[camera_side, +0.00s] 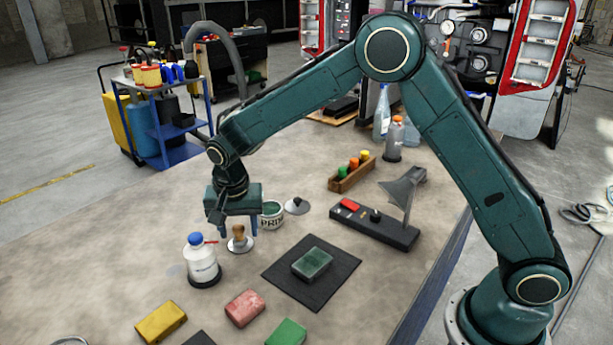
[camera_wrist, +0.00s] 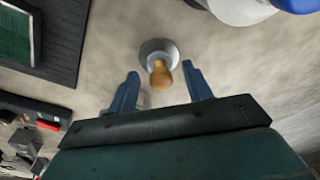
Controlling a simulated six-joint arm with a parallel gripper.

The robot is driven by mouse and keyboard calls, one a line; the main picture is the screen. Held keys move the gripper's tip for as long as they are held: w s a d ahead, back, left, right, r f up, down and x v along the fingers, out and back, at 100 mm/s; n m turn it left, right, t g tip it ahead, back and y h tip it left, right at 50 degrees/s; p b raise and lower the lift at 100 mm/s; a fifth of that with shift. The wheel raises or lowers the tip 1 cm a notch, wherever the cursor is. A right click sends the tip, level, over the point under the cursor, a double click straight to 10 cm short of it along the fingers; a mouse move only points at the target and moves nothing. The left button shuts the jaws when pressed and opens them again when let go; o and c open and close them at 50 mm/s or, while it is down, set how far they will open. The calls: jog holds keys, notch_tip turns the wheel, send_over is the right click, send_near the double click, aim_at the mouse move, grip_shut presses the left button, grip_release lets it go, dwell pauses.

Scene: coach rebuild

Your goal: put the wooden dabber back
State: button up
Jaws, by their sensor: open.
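The wooden dabber (camera_side: 239,233) stands upright on a round grey metal base (camera_side: 241,246), on the bench between the white bottle and the tin. In the wrist view its brown knob (camera_wrist: 161,75) points towards the camera, with the grey disc (camera_wrist: 157,47) behind it. My gripper (camera_side: 238,221) points down just above the dabber. In the wrist view the blue fingers of my gripper (camera_wrist: 160,73) are spread, one on each side of the knob, with gaps and no visible contact. Whether the fingertips reach down to knob height is unclear.
A labelled tin (camera_side: 271,215) stands close behind, beside a grey disc with a dark knob (camera_side: 297,206). A white bottle (camera_side: 202,262) with a blue cap stands at front left. A dark mat (camera_side: 285,272) holds a green block (camera_side: 312,262). Several coloured blocks lie in front.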

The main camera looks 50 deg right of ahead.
notch_tip(320, 180, up, 11)
jog(key=s+a, duration=0.1)
jog(key=shift+s, duration=0.15)
dwell(0.8)
jog(key=s+d+r+n+t+y, duration=0.1)
jog(key=s+d+r+n, duration=0.1)
jog(key=s+d+r, duration=0.4)
jog(key=s+d+r+n+t, duration=0.15)
jog(key=s+d+r, duration=0.25)
jog(key=s, duration=0.5)
jog(key=s+d+f+n+t, duration=0.1)
jog(key=s+n, duration=0.4)
jog(key=s, duration=1.1)
jog(key=shift+d+f+t, duration=0.35)
jog(key=shift+d+f, duration=0.25)
jog(key=shift+d, duration=0.45)
